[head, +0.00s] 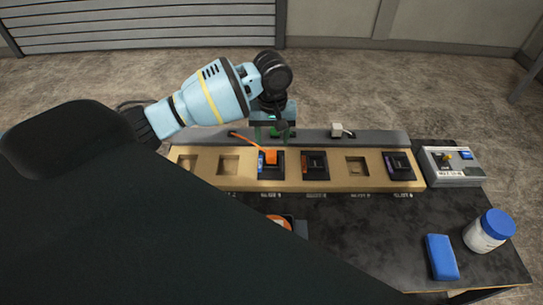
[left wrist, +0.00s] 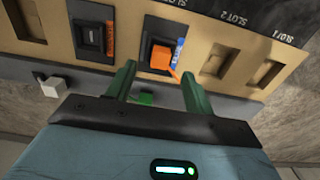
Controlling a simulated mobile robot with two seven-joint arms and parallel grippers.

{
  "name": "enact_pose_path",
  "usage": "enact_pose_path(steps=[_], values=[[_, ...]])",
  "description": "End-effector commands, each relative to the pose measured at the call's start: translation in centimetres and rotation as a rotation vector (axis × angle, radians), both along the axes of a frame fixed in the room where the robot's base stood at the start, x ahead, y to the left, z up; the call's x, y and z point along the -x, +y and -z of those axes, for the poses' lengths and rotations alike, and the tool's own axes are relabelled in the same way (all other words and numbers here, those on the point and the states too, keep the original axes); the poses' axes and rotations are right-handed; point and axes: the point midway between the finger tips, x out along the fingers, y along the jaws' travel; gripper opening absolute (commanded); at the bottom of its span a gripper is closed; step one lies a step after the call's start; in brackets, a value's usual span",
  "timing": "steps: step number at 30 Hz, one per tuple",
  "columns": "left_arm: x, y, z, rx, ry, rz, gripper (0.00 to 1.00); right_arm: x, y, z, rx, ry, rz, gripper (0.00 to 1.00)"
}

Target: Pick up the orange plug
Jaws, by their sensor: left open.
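The orange plug (head: 271,156) sits on a black module with a blue label, in a slot of the tan console (head: 335,180). An orange cord runs from it to the upper left. My left gripper (head: 272,138) is open just behind and above the plug, pointing down. In the left wrist view the orange plug (left wrist: 158,57) shows just beyond the two green fingertips (left wrist: 158,72), roughly centred between them. I cannot tell whether the fingers touch it. My right gripper is not in view.
Other black modules (head: 315,165) sit to the right; some slots are empty. A grey switch box (head: 452,166), a blue block (head: 441,257) and a white jar with a blue lid (head: 487,232) stand at the right. A white connector (head: 337,130) is on the rear ledge.

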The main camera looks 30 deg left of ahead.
Motion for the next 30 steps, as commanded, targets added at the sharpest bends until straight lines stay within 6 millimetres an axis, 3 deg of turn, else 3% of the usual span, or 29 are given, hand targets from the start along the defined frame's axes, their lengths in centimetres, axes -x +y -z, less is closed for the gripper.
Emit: enact_pose_path(steps=[3, 11, 21, 30], values=[[0.1, 0.1, 1.6, -0.001, 0.005, -0.001, 0.53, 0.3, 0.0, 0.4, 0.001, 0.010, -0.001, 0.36], [-0.1, 0.2, 2.5, -0.002, 0.003, -0.002, 0.53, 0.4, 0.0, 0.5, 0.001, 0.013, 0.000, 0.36], [-0.4, 0.6, 6.7, -0.001, 0.004, 0.000, 0.53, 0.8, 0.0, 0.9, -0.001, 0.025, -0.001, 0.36], [-0.4, 0.6, 7.0, 0.000, 0.000, 0.000, 0.53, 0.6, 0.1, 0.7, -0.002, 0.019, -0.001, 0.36]])
